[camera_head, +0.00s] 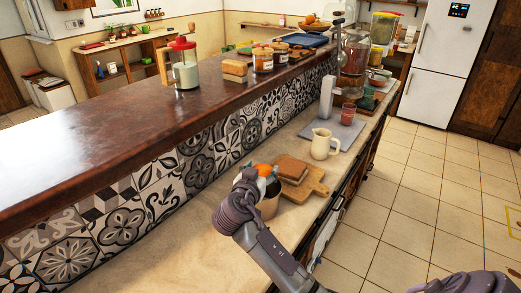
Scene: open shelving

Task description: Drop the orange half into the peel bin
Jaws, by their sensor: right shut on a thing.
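The orange half (263,170) shows as a small bright orange patch at the fingers of my right gripper (268,180). The gripper is shut on it, and its dark fingers and wrist hide much of the fruit. Just below is a tan, round-sided container (269,207) on the lower counter, which appears to be the peel bin. The orange half is over or close to the container's rim; I cannot tell the exact height gap. My wrist covers the container's left side, and its inside is hidden. My left gripper is not in view.
A wooden board (317,184) with bread-like slices (292,168) lies close to the right of the container. A cream jug (323,144) stands behind it. The raised dark bar top (130,125) and tiled wall bound the lower counter (180,235), which is clear at front left.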

